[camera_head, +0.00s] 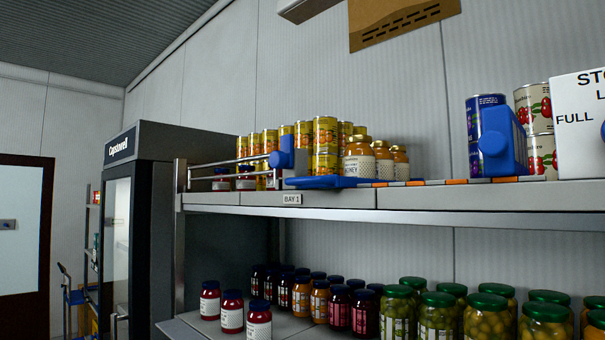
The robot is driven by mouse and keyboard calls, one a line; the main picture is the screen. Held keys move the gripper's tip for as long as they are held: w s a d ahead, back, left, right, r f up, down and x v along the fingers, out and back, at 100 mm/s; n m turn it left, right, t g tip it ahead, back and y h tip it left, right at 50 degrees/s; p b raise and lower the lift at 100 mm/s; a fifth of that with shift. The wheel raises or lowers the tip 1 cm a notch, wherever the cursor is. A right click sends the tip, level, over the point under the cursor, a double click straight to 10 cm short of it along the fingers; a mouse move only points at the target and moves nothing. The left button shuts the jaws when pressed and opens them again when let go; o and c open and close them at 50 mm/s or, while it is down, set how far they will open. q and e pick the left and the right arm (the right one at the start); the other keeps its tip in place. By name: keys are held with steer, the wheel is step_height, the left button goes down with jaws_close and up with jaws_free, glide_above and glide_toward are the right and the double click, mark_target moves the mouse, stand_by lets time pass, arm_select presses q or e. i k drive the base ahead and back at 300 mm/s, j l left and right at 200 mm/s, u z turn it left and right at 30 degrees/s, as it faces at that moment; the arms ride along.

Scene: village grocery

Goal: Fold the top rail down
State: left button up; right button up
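A thin metal rail (228,161) stands up along the front left end of the top shelf (330,196). Its bars run from near the upright post (179,185) rightward to a blue block (290,154) with a rounded knob on its side. A flat blue piece (322,182) lies at the shelf edge just right of the rail. Whether the blue block is fixed to the rail I cannot tell. Neither of my grippers is in view.
Honey jars (360,160) stand near the front edge. Another blue block (503,139), stacked cans (537,130) and a white sign (580,118) are at right. The lower shelf holds many jars (398,310). A dark cooler (150,220) stands left.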

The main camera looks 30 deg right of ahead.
mark_target(263, 156)
steer(key=l+z, duration=0.1)
steer(key=z, duration=0.8)
steer(key=i+j+z, duration=0.1)
steer(key=j+z, duration=0.4)
steer(key=z, duration=0.2)
steer(key=j+z, duration=0.75)
steer(key=j, duration=0.6)
steer(key=k+j, duration=0.1)
steer(key=j, duration=0.45)
steer(key=j+z, duration=0.1)
steer(key=j, duration=0.4)
steer(key=k, duration=0.05)
